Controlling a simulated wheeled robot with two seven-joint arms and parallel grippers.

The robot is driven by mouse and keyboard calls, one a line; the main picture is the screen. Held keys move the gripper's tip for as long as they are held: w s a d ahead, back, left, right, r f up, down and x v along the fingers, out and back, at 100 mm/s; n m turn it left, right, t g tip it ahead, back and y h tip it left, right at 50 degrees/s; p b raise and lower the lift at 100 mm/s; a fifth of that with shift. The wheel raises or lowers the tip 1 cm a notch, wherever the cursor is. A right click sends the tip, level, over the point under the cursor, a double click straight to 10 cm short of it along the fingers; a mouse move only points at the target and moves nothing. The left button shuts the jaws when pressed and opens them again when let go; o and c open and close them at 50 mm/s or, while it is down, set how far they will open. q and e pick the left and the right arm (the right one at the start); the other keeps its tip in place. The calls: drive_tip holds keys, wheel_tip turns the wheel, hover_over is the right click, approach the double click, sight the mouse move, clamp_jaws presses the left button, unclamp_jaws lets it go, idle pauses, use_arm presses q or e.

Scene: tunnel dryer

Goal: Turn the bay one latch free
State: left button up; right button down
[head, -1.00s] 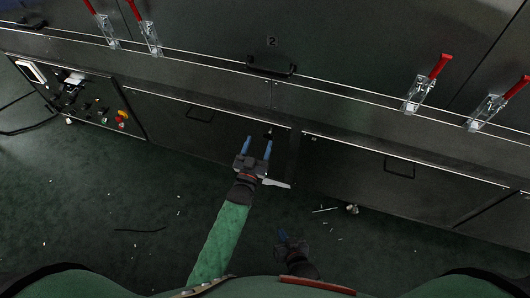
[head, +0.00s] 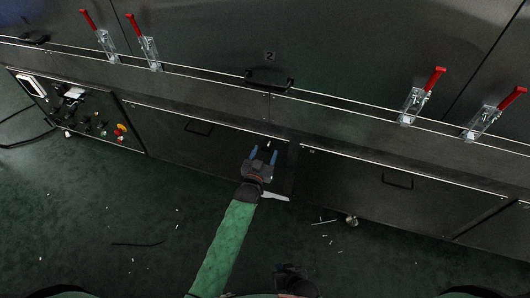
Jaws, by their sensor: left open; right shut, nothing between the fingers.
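A small latch (head: 267,145) sits near the upper right corner of the lower left door panel (head: 205,143). It is tiny in the head view, and I cannot tell which way it is turned. My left gripper (head: 263,154) is open, its two blue fingers pointing up the picture at the latch. The latch shows just beyond and between the fingertips, and I cannot tell whether they touch it. My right gripper (head: 288,268) is low at the bottom edge, shut and empty, well away from the panel.
Red-handled toggle clamps (head: 140,40) line the upper doors, with a black handle (head: 269,79) below the number 2. A control panel (head: 80,108) is at left. The lower right panel (head: 360,180) has its own handle. The green floor has small scraps.

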use_arm(q)
drive_tip(key=shift+w+d, duration=0.15)
drive_tip(key=shift+w, duration=0.35)
drive_tip(key=c, duration=1)
